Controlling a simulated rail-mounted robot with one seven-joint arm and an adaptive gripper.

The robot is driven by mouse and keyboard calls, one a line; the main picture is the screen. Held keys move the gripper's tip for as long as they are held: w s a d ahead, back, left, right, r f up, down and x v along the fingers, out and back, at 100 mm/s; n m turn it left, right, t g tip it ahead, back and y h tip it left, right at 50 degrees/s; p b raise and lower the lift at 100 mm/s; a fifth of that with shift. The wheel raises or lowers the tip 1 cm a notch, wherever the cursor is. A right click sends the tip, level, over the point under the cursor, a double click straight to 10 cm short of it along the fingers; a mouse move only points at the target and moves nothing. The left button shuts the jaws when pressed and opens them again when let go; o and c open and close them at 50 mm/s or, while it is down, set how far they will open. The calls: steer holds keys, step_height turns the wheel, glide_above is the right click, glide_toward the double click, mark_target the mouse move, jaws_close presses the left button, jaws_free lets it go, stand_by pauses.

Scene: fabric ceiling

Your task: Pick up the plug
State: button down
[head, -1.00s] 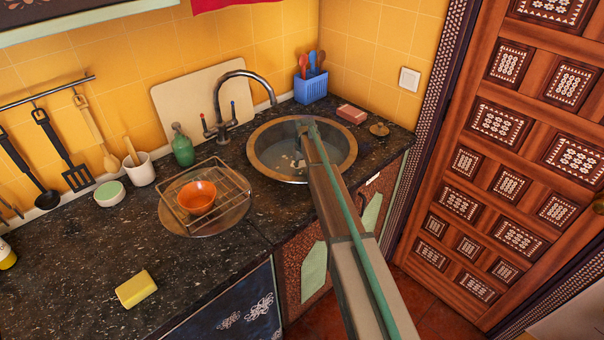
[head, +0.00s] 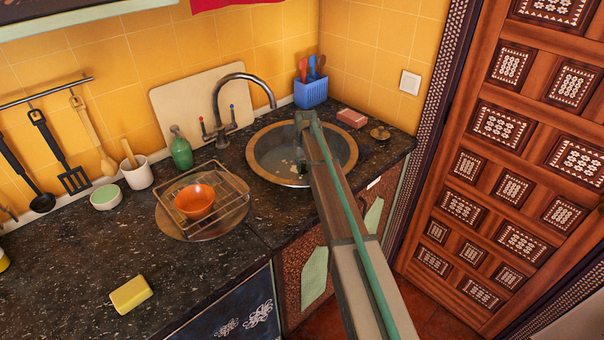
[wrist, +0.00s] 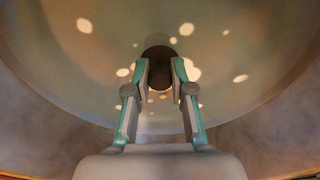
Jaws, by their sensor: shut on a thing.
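The plug (wrist: 159,52) shows as a dark, rounded thing between my fingertips in the wrist view. My gripper (wrist: 159,75) is shut on it, with one finger on each side. Behind them is the pale inside of the round sink (wrist: 75,60), dotted with bright spots. In the head view my arm reaches over the sink (head: 262,172). The fingers and the plug cannot be made out there, as my arm covers part of the basin.
A curved tap (head: 243,77) stands behind the sink. A wire rack (head: 235,178) with an orange bowl (head: 195,201) is to its left. A blue utensil holder (head: 311,92), a reddish block (head: 352,117) and a small brass knobbed piece (head: 380,132) stand behind and right.

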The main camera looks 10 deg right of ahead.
steer(key=s+d+r+b, duration=0.1)
steer(key=s+r+b, duration=0.2)
steer(key=s+r, duration=0.7)
steer(key=shift+s+r+p, duration=0.4)
steer(key=shift+r+p, duration=0.5)
steer(key=shift+p, duration=0.3)
steer(key=shift+s+r+p, duration=0.45)
steer(key=shift+r+p, duration=0.4)
steer(key=shift+p, duration=0.35)
steer(key=shift+s+r+p, duration=0.4)
steer(key=shift+r+p, duration=0.5)
steer(key=shift+p, duration=0.3)
